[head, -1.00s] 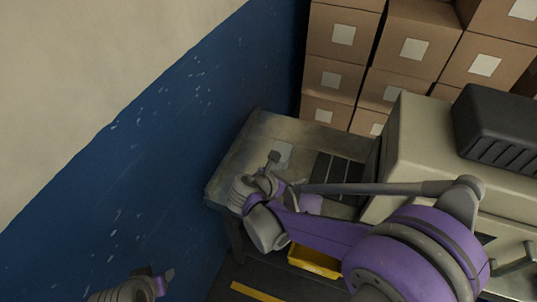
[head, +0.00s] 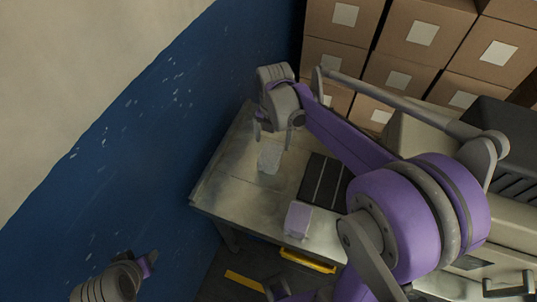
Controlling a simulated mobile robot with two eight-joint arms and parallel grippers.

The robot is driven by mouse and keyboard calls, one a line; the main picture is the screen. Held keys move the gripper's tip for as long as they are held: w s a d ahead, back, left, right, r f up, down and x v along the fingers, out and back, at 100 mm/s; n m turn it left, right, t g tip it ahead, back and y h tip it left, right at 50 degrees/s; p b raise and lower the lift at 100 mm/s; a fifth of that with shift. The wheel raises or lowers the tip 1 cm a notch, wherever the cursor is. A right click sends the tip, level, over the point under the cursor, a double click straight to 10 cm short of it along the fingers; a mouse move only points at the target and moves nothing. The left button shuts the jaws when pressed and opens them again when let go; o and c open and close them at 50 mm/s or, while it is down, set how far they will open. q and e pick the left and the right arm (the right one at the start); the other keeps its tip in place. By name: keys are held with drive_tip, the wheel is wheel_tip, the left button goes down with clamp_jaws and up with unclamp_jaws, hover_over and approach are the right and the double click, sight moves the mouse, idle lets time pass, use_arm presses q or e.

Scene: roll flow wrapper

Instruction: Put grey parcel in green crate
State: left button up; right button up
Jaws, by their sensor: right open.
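The grey parcel (head: 269,158) lies on the metal table, a small pale grey block. My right gripper (head: 273,134) is open and empty, its fingers pointing down just behind and above the parcel in the picture. I cannot tell whether a finger touches it. My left gripper (head: 149,262) is at the bottom left, away from the table, and its jaws are too small to read. I see no green crate in this view.
A lilac parcel (head: 298,219) sits near the table's front edge. A dark slatted strip (head: 324,182) runs toward the machine on the right. A yellow bin (head: 307,261) is below the table (head: 222,192). Stacked cartons (head: 412,32) stand behind; a blue wall (head: 150,140) bounds the left.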

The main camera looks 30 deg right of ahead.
sight(270, 154)
wheel_tip(270, 154, down, 3)
drive_tip(key=shift+f, duration=0.15)
drive_tip(key=f, duration=0.5)
drive_tip(key=shift+w+a+f, duration=0.15)
drive_tip(key=shift+a, duration=0.15)
clamp_jaws()
